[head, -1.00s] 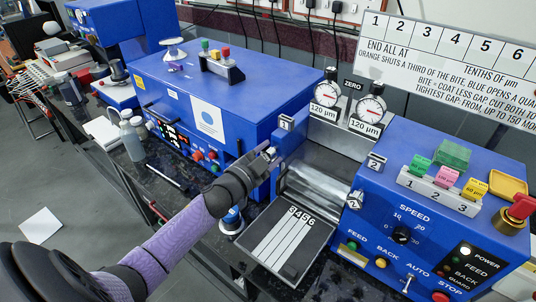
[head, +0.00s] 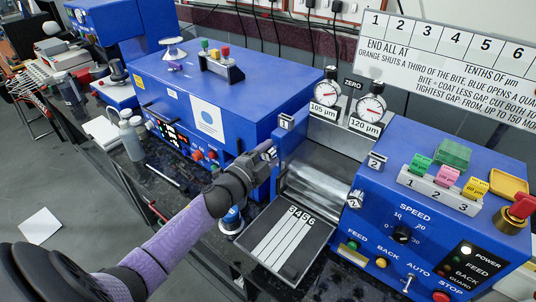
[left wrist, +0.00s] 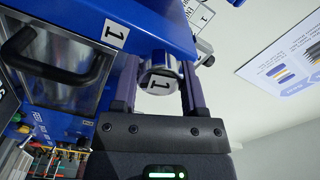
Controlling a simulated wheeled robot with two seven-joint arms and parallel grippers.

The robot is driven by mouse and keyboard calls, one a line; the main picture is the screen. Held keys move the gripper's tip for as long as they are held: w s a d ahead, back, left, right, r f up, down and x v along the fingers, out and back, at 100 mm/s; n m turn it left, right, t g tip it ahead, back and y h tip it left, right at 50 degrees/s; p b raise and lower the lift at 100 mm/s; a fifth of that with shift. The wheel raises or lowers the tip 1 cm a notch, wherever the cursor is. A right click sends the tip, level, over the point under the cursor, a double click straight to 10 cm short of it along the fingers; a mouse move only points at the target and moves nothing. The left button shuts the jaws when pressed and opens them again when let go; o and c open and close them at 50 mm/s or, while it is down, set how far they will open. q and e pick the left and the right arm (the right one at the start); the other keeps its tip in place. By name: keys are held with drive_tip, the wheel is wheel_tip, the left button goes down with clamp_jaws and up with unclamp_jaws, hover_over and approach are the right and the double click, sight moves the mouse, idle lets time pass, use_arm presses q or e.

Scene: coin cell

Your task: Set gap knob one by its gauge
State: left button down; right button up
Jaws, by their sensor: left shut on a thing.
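Gap knob one (left wrist: 158,75) is a silver round knob with a "1" on its face. In the left wrist view my left gripper (left wrist: 158,64) is shut on it, one finger on each side. In the head view my left gripper (head: 268,153) covers most of the knob, below the "1" plate (head: 286,123). The left gauge (head: 327,93) is a round dial with a red needle, and its plate (head: 323,109) reads 105 µm. The right gauge (head: 371,107) reads 120 µm. Knob two (head: 355,200) sits on the right housing. My right gripper is not in view.
Metal rollers (head: 318,186) lie between the blue housings, with a slotted tray (head: 270,240) in front. A white board (head: 450,55) with numbered columns and text stands behind. A red stop knob (head: 520,207) and coloured blocks sit on the right housing. A bottle (head: 131,141) stands at left.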

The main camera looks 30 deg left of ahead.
use_arm(q)
drive_tip(key=shift+m, duration=0.3)
drive_tip(key=shift+c, duration=0.7)
unclamp_jaws()
drive_tip(key=s, duration=1)
drive_tip(key=shift+a+p, duration=0.35)
